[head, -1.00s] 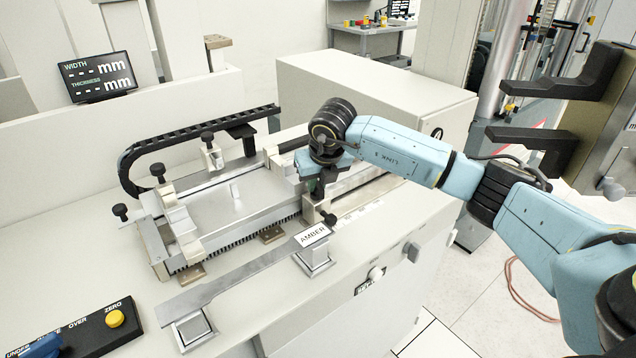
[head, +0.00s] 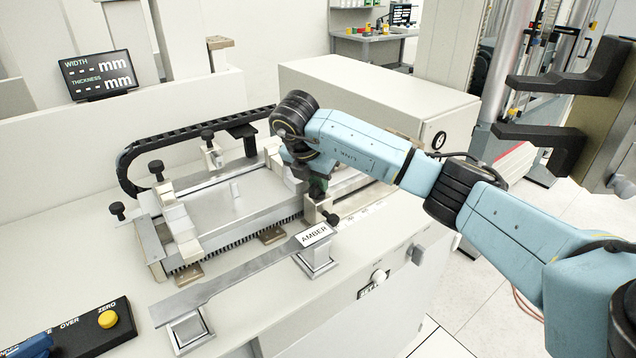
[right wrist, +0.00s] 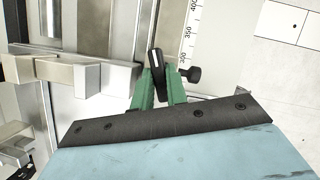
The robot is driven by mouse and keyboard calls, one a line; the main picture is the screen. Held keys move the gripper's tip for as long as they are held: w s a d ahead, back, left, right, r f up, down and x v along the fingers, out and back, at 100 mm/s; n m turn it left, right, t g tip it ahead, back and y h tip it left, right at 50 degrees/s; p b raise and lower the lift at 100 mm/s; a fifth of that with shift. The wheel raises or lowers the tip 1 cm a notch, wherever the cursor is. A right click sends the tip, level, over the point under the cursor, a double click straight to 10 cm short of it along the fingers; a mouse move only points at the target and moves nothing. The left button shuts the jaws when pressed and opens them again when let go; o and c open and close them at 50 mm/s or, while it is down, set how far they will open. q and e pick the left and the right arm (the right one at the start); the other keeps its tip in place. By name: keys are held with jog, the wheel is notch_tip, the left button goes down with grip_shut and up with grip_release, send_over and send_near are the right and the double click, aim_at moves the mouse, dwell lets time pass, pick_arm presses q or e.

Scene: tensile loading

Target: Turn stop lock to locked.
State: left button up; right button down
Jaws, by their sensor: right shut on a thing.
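My right gripper (head: 318,190) is at the front right of the metal slide fixture, pointing down, with my arm hiding part of it. In the right wrist view its green fingers (right wrist: 158,88) are shut on a small black lever (right wrist: 156,60), which looks like the stop lock. The lever's upper end stands out beyond the fingers. A black round knob (right wrist: 195,75) is just right of the fingers; it also shows in the head view (head: 331,218). The lever is hidden in the head view.
A flat metal specimen (head: 235,275) lies across two posts in front of the fixture, near the AMBER label (head: 314,236). A black cable chain (head: 190,132) curves behind. A button panel (head: 95,325) is at lower left. Large black jaws (head: 545,135) stand at right.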

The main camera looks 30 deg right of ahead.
jog(key=shift+w+r+m+g, duration=0.1)
jog(key=shift+m+g, duration=0.3)
jog(key=shift+m, duration=0.65)
jog(key=shift+w+m+g, duration=0.1)
jog(key=shift+m+g, duration=0.3)
jog(key=shift+m, duration=0.65)
jog(key=c, duration=1.4)
grip_release()
jog(key=shift+a, duration=0.1)
jog(key=shift+a+r+h, duration=0.1)
jog(key=shift+r+h, duration=0.2)
jog(key=p+v, duration=0.2)
jog(key=v, duration=1)
jog(key=shift+r+p, duration=0.35)
jog(key=shift+p, duration=0.05)
